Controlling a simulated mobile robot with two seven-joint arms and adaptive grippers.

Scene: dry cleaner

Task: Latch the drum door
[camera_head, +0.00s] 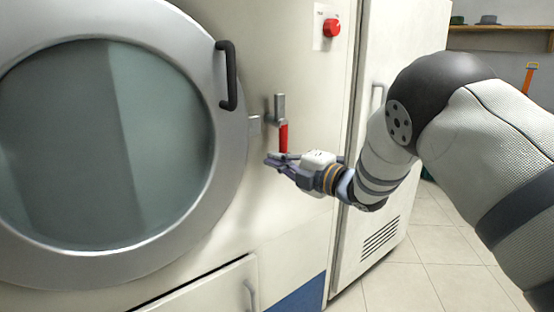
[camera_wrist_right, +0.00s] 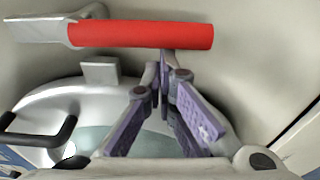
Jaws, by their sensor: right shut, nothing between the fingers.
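The round drum door (camera_head: 232,150) with its dark glass fills the left of the head view and looks closed against the machine front. A black handle (camera_head: 229,75) is on its rim. Right of the rim, a latch with a grey pivot (camera_head: 280,105) has its red lever (camera_head: 284,138) pointing down. A small grey tab (camera_head: 254,124) sits between rim and latch. My right gripper (camera_head: 273,160) is shut and empty at the lever's lower end. In the right wrist view the red lever (camera_wrist_right: 145,36) lies just beyond the fingertips (camera_wrist_right: 165,68); I cannot tell whether they touch. My left gripper is not in view.
A red button (camera_head: 332,27) is above right of the latch. A tall white cabinet (camera_head: 365,60) with a vertical handle stands right of the machine. A lower panel (camera_head: 205,290) with a handle is below the drum door. The tiled floor (camera_head: 430,260) at right looks clear.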

